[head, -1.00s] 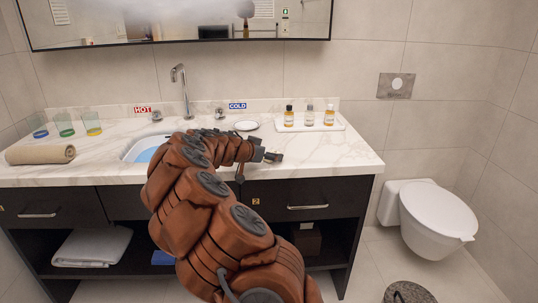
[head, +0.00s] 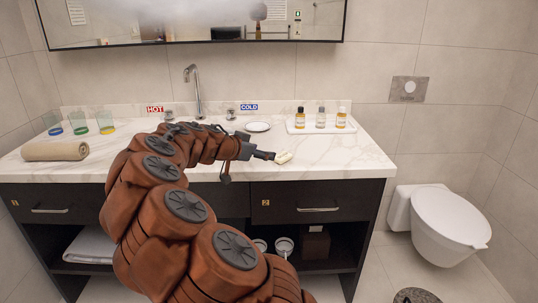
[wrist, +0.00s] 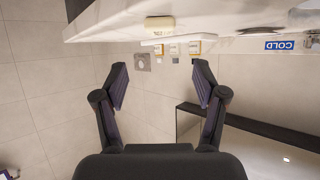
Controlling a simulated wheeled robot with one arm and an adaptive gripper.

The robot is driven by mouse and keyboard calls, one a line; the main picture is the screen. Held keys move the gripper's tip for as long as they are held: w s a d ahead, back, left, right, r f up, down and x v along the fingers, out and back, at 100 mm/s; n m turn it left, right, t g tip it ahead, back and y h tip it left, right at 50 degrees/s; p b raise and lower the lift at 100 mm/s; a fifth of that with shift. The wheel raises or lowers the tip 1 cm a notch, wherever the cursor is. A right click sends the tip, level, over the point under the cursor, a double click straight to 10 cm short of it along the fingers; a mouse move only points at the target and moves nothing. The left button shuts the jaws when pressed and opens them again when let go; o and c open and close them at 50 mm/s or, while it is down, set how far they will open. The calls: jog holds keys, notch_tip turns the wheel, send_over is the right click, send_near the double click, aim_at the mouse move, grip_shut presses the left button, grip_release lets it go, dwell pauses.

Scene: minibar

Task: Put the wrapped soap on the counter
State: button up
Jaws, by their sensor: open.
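The wrapped soap (head: 283,157), a small cream block, lies on the marble counter (head: 340,165), right of the sink and near the front edge. My gripper (head: 268,155) is just left of the soap in the head view, low over the counter. In the wrist view, which is upside down, the two fingers of my gripper (wrist: 161,80) are spread wide with nothing between them. The soap (wrist: 159,24) shows there beyond the fingertips, resting on the counter. My arm hides most of the sink.
A white tray (head: 300,129) with several small bottles stands at the back right, beside a round white dish (head: 257,126). A rolled towel (head: 55,151) and coloured glasses (head: 105,123) are at the left. The tap (head: 194,90) stands behind my arm. The counter's right end is clear.

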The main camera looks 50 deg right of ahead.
jog(key=shift+w+a+r, duration=0.1)
jog(key=shift+a+r, duration=0.2)
jog(key=shift+a, duration=0.35)
jog(key=s+a+f+n+y, duration=0.4)
jog(key=s+a, duration=0.5)
jog(key=a, duration=0.5)
jog(key=s+a+f+n+g+y, duration=0.1)
jog(key=s+a+f+n+y, duration=0.3)
jog(key=s+a+n, duration=0.4)
jog(key=s+a+f+n+y, duration=0.4)
jog(key=s+a+n, duration=0.3)
jog(key=a, duration=1.5)
jog(key=s, duration=0.3)
jog(key=shift+f+g+y, duration=0.4)
jog(key=shift+w+a, duration=0.1)
